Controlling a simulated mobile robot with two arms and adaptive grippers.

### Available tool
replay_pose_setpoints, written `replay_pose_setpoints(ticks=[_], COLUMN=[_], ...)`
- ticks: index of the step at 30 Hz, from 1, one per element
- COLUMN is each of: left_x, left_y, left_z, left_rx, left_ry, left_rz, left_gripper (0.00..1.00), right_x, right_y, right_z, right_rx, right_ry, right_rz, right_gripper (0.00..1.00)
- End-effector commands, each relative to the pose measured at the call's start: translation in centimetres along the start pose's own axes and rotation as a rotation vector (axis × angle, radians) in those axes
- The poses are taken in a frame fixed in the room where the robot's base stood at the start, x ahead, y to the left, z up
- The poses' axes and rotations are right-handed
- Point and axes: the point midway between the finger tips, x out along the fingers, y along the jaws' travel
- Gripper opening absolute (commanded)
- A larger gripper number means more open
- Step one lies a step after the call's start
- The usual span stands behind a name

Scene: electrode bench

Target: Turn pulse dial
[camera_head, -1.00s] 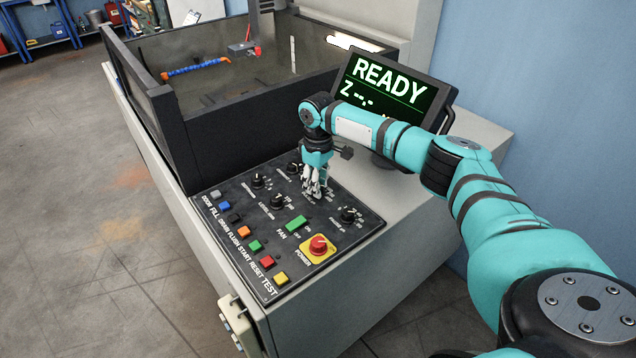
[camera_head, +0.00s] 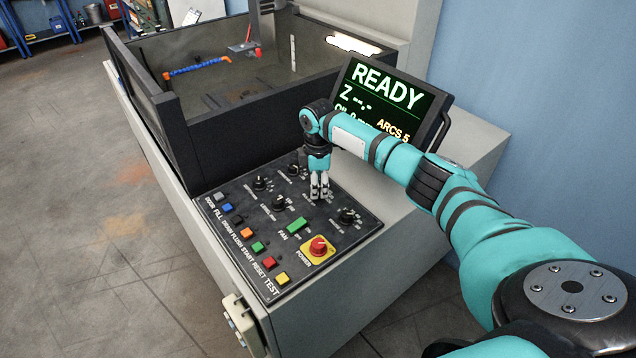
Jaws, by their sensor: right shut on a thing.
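The black control panel (camera_head: 236,253) on the front of the machine carries several dials and buttons. My right gripper (camera_head: 319,197) comes down onto it from above. Its fingers are shut on a dial in the far-right column, between the upper dial (camera_head: 293,170) and the lower-right dial (camera_head: 347,216). The fingers hide this dial and most of its label, so I cannot read its name or setting; its place fits the pulse dial. My left gripper is out of view.
Two more dials (camera_head: 260,183) (camera_head: 279,203) stand close left of the fingers. A green fan switch (camera_head: 298,226) and red power knob (camera_head: 318,246) sit nearer. The monitor (camera_head: 385,98) reading READY stands behind my forearm. The tank wall (camera_head: 240,135) rises beyond the panel.

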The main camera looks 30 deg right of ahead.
Motion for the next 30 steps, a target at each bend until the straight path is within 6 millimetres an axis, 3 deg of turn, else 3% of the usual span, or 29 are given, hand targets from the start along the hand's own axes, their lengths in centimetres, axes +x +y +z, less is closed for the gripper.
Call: replay_pose_setpoints(ticks=[30], left_x=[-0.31], left_y=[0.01], left_z=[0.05], left_rx=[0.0], left_ry=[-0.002], left_rz=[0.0], left_gripper=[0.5], right_x=[-0.07], right_y=[0.05], right_z=[-0.06], right_rx=[-0.96], right_ry=[0.001], right_rz=[0.002], right_gripper=[0.0])
